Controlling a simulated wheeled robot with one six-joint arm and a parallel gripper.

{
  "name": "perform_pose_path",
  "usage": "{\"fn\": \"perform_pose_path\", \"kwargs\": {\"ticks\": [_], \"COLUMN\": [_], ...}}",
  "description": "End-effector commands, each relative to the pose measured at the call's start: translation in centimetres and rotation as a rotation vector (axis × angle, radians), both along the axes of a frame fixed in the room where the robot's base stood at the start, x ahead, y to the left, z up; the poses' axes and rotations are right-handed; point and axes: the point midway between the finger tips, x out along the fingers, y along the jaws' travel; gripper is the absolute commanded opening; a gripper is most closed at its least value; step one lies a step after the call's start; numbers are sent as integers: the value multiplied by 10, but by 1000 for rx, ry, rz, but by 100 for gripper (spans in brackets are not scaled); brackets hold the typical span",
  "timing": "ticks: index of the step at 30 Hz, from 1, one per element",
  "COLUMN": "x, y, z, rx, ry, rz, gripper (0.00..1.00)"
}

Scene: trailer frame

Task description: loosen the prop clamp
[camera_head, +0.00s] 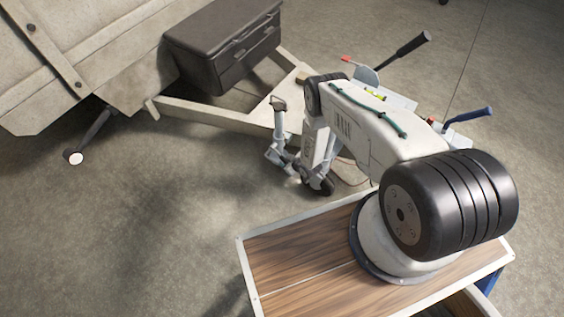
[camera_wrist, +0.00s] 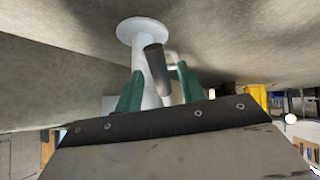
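In the wrist view a pale post with a round white foot plate (camera_wrist: 142,31) stands ahead of my gripper. A dark grey, rounded clamp handle (camera_wrist: 156,68) shows in front of the post. The green fingers of my gripper (camera_wrist: 158,88) stand apart, one on each side of the post and handle. I see a gap beside the handle, so they do not look closed on it. The handle's lower end and the fingers' bases are hidden by my gripper's dark-edged body. In the head view a light grey post (camera_head: 279,125) stands by the trailer frame (camera_head: 215,117); green fingers cannot be made out there.
A dark toolbox (camera_head: 225,45) sits on the trailer frame. A dark leg with a white end (camera_head: 74,157) sticks out under the trailer body (camera_head: 75,50). Tools with black and blue handles lie behind my arm. The concrete floor at left is clear.

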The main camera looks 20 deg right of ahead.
Motion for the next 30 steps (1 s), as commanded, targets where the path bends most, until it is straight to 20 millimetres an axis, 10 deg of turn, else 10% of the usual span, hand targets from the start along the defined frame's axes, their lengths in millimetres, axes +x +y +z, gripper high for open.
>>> {"fn": "perform_pose_path", "kwargs": {"ticks": [16, 21, 30], "x": [17, 17, 15], "y": [7, 6, 10], "z": [-18, -17, -16], "rx": [0, 0, -9], "ry": [1, 1, 16], "rz": [0, 1, 7], "gripper": [39, 0, 0]}}
